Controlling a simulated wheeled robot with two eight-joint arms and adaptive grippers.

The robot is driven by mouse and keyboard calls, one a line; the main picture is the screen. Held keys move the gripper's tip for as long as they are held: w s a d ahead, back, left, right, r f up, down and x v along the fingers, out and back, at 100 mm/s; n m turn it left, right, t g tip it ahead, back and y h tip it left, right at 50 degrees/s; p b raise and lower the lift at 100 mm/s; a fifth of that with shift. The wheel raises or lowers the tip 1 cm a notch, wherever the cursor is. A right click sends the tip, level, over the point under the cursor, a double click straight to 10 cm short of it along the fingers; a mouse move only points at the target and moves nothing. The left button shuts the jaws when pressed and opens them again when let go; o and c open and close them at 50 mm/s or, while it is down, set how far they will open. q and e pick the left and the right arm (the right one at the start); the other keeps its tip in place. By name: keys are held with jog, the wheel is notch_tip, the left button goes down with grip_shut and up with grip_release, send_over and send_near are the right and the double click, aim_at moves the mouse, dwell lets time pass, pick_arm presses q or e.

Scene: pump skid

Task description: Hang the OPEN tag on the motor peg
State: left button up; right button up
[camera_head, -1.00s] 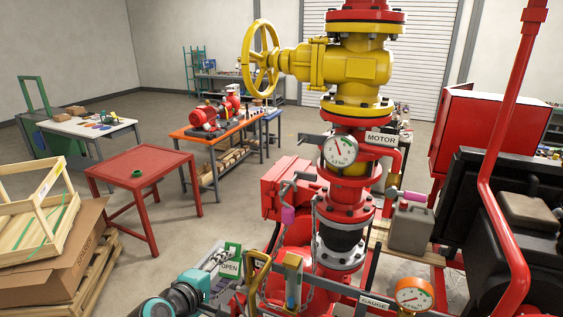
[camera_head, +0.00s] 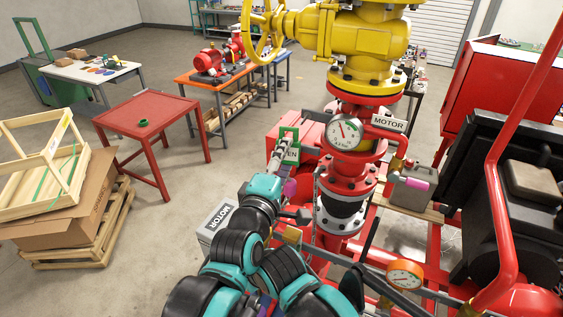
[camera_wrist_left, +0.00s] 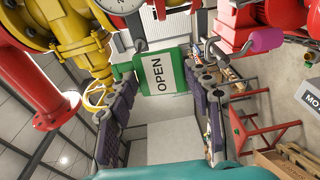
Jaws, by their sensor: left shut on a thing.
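The OPEN tag (camera_head: 290,137), a white plate with a green border, is held up by my left gripper (camera_head: 284,152) left of the pressure gauge. In the left wrist view the tag (camera_wrist_left: 160,76) lies between the fingertips of the left gripper (camera_wrist_left: 160,88), which is shut on it. The MOTOR label (camera_head: 389,123) is to the right of the gauge (camera_head: 344,131) on the red pipe. I cannot clearly make out the motor peg in the head view. Whether the tag touches anything else cannot be told. My right gripper is not in view.
The yellow valve (camera_head: 370,35) with its handwheel stands above the gauge. A pink padlock (camera_wrist_left: 265,40) hangs near the tag in the left wrist view. A second gauge (camera_head: 404,274) is low at the front.

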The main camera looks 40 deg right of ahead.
aim_at(290, 154)
pick_arm(q)
jog(key=shift+x, duration=0.75)
jog(key=shift+w+d+b, duration=0.15)
jog(key=shift+d+b, duration=0.15)
jog(key=shift+d, duration=0.3)
jog(key=shift+w+d+f, duration=0.1)
jog(key=shift+w+d, duration=0.15)
jog(key=shift+d, duration=0.15)
jog(key=shift+s+a, duration=0.1)
jog(key=shift+s, duration=0.05)
jog(key=shift+w+d, duration=0.35)
jog(key=shift+d, duration=0.25)
dwell(0.3)
